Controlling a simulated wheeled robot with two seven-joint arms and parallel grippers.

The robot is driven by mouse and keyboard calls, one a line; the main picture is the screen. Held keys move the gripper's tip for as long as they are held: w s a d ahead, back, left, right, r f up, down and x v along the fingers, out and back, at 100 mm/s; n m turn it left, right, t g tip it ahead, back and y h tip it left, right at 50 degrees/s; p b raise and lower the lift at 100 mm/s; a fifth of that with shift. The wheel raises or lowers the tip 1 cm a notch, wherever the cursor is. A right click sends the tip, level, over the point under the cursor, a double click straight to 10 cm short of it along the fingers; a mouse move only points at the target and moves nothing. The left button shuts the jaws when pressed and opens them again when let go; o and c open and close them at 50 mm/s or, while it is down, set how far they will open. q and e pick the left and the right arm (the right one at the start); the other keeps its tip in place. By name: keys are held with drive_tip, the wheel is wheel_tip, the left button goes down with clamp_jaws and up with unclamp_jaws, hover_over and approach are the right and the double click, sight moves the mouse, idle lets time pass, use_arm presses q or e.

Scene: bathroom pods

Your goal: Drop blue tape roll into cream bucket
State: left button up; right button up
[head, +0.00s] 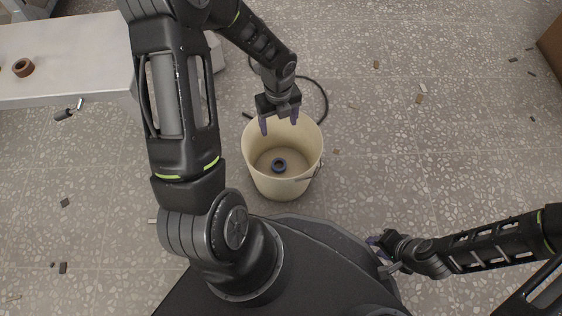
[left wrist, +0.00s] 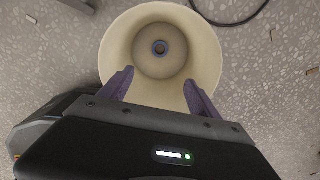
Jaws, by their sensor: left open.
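The cream bucket (head: 255,172) stands upright on the floor in front of my base. The blue tape roll (head: 279,165) lies on the bucket's bottom inside it, dark blue and ring-shaped. In the left wrist view the roll (left wrist: 160,48) shows near the middle of the bucket's bottom, inside the bucket (left wrist: 118,52). My left gripper (head: 279,124) is over the bucket's far rim, open and empty, with its fingers (left wrist: 158,88) pointing down toward the bucket. My right gripper (head: 372,241) is at the lower right beside my base, away from the bucket; its jaw opening is too small to make out.
A grey table (head: 70,50) stands at the upper left with a brown roll (head: 23,67) on it. A black cable or hose (head: 322,92) curves on the floor behind the bucket. Small chips are scattered on the speckled floor. The floor to the right is mostly clear.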

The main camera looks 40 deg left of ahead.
use_arm(q)
wheel_tip(320, 180, up, 8)
drive_tip(key=p, duration=0.4)
drive_tip(key=shift+f, duration=0.1)
idle(0.8)
